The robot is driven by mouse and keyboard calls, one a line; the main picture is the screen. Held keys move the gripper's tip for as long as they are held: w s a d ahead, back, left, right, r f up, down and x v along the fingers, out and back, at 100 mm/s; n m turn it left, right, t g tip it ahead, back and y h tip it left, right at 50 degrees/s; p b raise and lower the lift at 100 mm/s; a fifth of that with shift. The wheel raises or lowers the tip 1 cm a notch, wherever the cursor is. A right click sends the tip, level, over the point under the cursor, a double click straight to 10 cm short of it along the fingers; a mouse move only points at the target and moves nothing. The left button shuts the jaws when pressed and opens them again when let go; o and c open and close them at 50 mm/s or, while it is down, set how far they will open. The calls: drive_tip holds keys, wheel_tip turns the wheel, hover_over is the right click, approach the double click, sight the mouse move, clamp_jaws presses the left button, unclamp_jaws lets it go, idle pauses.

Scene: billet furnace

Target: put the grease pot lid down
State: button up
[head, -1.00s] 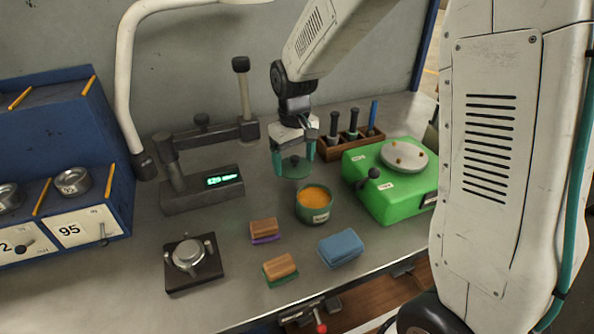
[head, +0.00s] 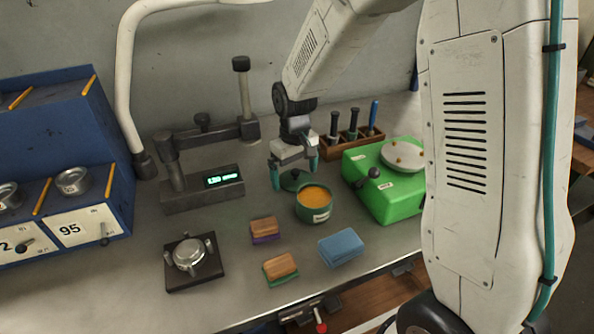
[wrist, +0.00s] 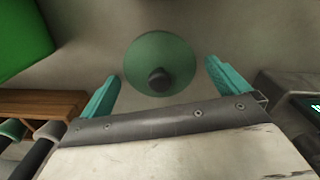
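The green grease pot lid (head: 291,183) lies on the grey bench just behind the grease pot, knob up. In the wrist view the round lid (wrist: 160,52) sits between my two teal fingers, with a gap on each side. My gripper (head: 295,178) is open above the lid, fingers spread wide; it also shows in the wrist view (wrist: 161,71). The green grease pot (head: 314,213) stands uncovered, showing orange grease. In the head view my gripper partly hides the lid.
A green machine (head: 385,190) with a round plate stands right of the pot. A wooden rack (head: 345,149) of handled tools is behind. A display gauge (head: 203,190) is at left. Brushes or sponges, including a blue one (head: 340,247), lie in front.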

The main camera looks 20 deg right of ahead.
sight(295, 170)
wheel_tip(295, 170, up, 12)
drive_tip(key=s+d+r+m, duration=0.1)
drive_tip(key=s+r, duration=0.1)
drive_tip(key=s, duration=0.7)
drive_tip(key=s+d+r+m, duration=0.1)
drive_tip(key=s+r, duration=0.1)
drive_tip(key=s, duration=0.8)
drive_tip(key=s+d+r+m+t, duration=0.1)
drive_tip(key=s+r, duration=0.1)
drive_tip(key=s, duration=0.8)
drive_tip(key=shift+d+r, duration=0.3)
drive_tip(key=shift+d, duration=0.1)
